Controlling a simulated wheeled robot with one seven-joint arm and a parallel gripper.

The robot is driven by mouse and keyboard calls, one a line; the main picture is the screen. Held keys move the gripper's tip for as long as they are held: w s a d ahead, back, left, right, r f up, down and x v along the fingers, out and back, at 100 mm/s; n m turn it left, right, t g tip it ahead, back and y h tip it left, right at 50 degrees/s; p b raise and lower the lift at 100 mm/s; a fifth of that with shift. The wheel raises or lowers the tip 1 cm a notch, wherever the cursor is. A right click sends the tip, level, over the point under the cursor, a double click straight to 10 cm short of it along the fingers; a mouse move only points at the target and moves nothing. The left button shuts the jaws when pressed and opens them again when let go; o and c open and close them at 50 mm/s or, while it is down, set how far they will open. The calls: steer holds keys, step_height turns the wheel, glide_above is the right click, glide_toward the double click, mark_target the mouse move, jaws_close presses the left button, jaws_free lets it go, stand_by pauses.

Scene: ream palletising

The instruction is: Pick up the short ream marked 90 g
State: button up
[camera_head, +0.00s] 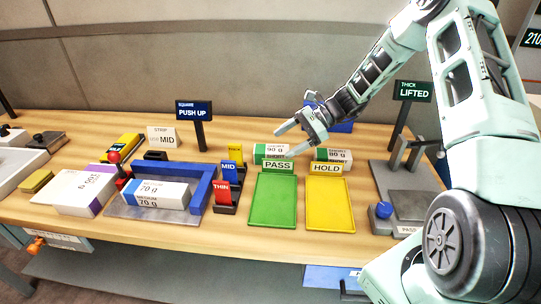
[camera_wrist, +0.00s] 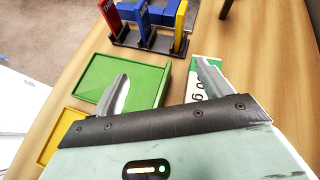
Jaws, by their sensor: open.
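The short ream marked 90 g (camera_head: 271,150), white with a green end, lies on the table behind the PASS sign. My gripper (camera_head: 286,142) is open and empty, with its fingers above and in front of this ream in the head view. In the wrist view part of a white and green ream (camera_wrist: 193,77) shows beside the right finger, and the gripper body hides the rest of it. My gripper fingers (camera_wrist: 161,70) are spread apart there, with the green tray's edge between them. A similar short ream (camera_head: 336,155), which seems marked 80 g, lies to the right.
A green tray (camera_head: 273,203) and PASS sign (camera_head: 278,167) stand in front, beside a yellow tray (camera_head: 330,205) and HOLD sign (camera_head: 327,169). A rack of coloured tabs (camera_head: 225,208) and a 70 g ream (camera_head: 157,194) in a blue-edged fixture stand left. A grey press-like device (camera_head: 405,190) stands right.

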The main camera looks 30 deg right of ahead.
steer(key=d+f+m+t, duration=0.1)
steer(key=d, duration=0.2)
steer(key=w+d+f+m+t, duration=0.1)
steer(key=d+m, duration=0.1)
steer(key=d, duration=0.1)
steer(key=d+f+m+t, duration=0.1)
steer(key=d, duration=0.2)
steer(key=shift+w+f+m, duration=0.15)
steer(key=shift+w+m, duration=0.15)
steer(key=shift+w, duration=0.05)
steer(key=shift+w+f+t+p, duration=0.2)
steer(key=shift+t+p, duration=0.1)
steer(key=shift+t, duration=0.1)
steer(key=p, duration=0.2)
glide_toward(271, 149)
steer(key=x, duration=0.3)
steer(key=shift+d+f, duration=0.15)
steer(key=shift+f, duration=0.15)
steer(key=p+x, duration=0.2)
steer(key=x, duration=0.1)
steer(key=p+x, duration=0.1)
steer(key=shift+w+a+r, duration=0.15)
steer(key=shift+w+a, duration=0.05)
steer(key=shift+a, duration=0.2)
steer(key=shift+w+a+f, duration=0.15)
steer(key=shift+a+f, duration=0.05)
steer(key=shift+a, duration=0.05)
steer(key=c, duration=1.2)
steer(key=shift+r, duration=0.1)
